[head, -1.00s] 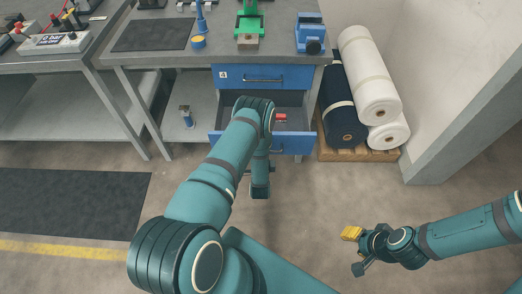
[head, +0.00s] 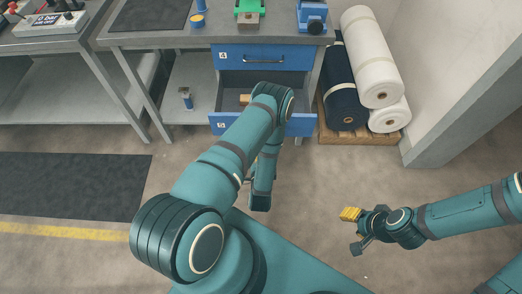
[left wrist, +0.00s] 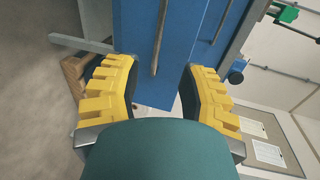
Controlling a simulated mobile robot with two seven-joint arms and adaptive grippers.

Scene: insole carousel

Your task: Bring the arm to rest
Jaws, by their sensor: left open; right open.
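My left arm (head: 225,160) reaches forward over the floor in the head view, its elbow in front of the open drawer. In that view the arm mostly hides its gripper. In the left wrist view my left gripper (left wrist: 160,75) is open, its yellow fingers wide apart with nothing held. A blue drawer front (left wrist: 157,50) with a bar handle shows beyond and between them. My right gripper (head: 354,231) is open and empty above the floor at the lower right, one finger pad showing yellow.
The lower drawer (head: 225,127) of the workbench (head: 150,38) stands open, a small tan item (head: 245,99) inside. A closed blue drawer (head: 285,58) is above. Fabric rolls (head: 370,60) lie on a pallet (head: 345,137) at right. Floor between the pallet and right gripper is clear.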

